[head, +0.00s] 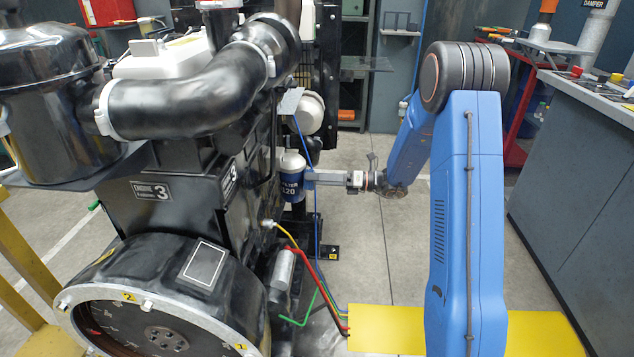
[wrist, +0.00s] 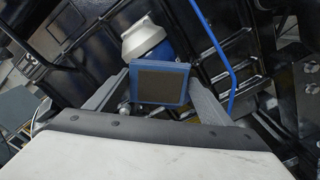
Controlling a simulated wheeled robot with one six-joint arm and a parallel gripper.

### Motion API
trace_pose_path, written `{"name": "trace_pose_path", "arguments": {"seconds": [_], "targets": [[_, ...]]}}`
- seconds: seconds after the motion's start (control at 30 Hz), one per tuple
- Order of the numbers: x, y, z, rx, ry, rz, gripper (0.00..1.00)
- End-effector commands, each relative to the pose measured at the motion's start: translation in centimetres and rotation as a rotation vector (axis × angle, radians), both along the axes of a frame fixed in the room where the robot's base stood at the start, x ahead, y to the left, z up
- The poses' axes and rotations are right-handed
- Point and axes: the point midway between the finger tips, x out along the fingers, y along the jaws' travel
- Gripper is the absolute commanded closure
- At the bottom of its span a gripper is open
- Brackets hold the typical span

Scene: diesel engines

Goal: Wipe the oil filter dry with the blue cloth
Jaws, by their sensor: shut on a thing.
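The oil filter (head: 291,163) is a blue canister with a pale top, labelled "FILTER", mounted upright on the right side of the black engine in the head view. In the wrist view the filter's pale cap and blue body (wrist: 147,37) show just beyond the fingers. My gripper (head: 312,179) reaches in from the right at the filter's side. Its fingers (wrist: 160,78) are shut on a square, blue-edged piece with a dark face, seemingly the folded blue cloth (wrist: 160,84). The cloth is close to the filter and partly covers it; contact cannot be told.
A blue line (wrist: 226,62) runs just right of the fingers. The black engine (head: 160,215) fills the left, with a round pale part (head: 308,113) above the filter. Coloured hoses (head: 308,268) hang below. A workbench (head: 580,190) stands right; floor between is clear around a yellow panel (head: 385,330).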

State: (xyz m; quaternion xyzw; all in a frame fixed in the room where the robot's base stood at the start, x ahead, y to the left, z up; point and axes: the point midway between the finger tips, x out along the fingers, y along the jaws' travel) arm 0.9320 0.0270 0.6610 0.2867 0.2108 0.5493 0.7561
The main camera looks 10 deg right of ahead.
Motion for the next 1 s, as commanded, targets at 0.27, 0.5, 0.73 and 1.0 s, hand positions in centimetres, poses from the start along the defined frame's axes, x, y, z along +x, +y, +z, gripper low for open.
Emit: {"name": "trace_pose_path", "arguments": {"seconds": [0.27, 0.5, 0.73, 1.0], "targets": [[0.2, 0.2, 0.8, 0.005, -0.01, 0.001, 0.61], [0.0, -0.4, 0.8, 0.005, -0.01, 0.0, 0.61], [-0.6, -2.2, 0.7, 0.004, -0.007, -0.001, 0.61], [-1.2, -4.3, 0.6, 0.003, -0.006, -0.003, 0.61]]}}
